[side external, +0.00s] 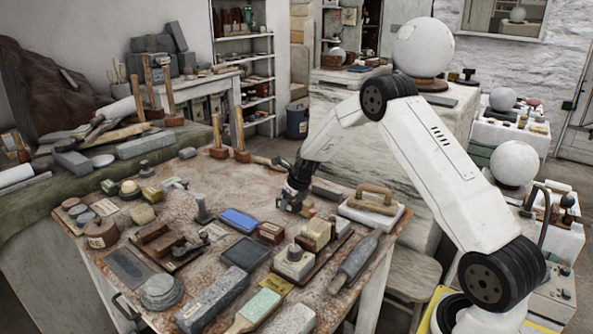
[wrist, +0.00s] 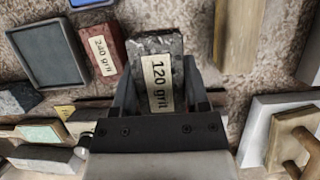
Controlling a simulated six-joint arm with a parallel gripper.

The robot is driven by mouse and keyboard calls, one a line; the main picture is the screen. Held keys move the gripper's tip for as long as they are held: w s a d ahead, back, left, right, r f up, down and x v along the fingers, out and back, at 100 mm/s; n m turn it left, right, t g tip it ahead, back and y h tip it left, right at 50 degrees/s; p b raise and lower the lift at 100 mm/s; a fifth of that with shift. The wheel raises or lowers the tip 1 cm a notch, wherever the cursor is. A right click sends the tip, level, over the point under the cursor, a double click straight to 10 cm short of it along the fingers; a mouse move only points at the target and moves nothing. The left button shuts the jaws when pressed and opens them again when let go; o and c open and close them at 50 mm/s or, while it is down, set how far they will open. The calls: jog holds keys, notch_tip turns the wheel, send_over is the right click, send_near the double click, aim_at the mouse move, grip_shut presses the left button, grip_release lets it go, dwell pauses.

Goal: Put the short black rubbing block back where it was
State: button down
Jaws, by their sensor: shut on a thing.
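A short dark grey-black block (wrist: 170,44) with a cream "120 grit" label sits between the two fingers of my gripper (wrist: 158,85) in the wrist view. My gripper is shut on it, one finger on each side. In the side view my gripper (side external: 290,204) points down low over the table, right of the blue tray, and the block is hard to make out there. I cannot tell whether the block touches the table.
A reddish "240 grit" block (wrist: 101,49) lies just left of the held block. A dark tray (wrist: 50,52) is further left. A pale wooden piece (wrist: 239,32) lies to the right. A white float with a wooden handle (side external: 372,207) stands right of my gripper. The tabletop (side external: 187,212) is crowded.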

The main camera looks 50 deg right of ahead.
aim_at(281, 220)
jog(key=shift+w+d+f, duration=0.2)
jog(key=shift+w+f, duration=0.4)
jog(key=shift+f, duration=0.1)
jog(key=shift+w+d+f, duration=0.2)
jog(key=shift+w+f, duration=0.35)
jog(key=shift+f, duration=0.1)
jog(key=shift+f, duration=0.1)
jog(key=shift+w+f, duration=0.15)
jog(key=shift+f, duration=0.05)
jog(key=shift+w+f, duration=0.1)
jog(key=shift+f, duration=1.45)
jog(key=shift+f, duration=0.1)
jog(key=shift+c, duration=0.4)
grip_release()
jog(key=shift+f, duration=0.1)
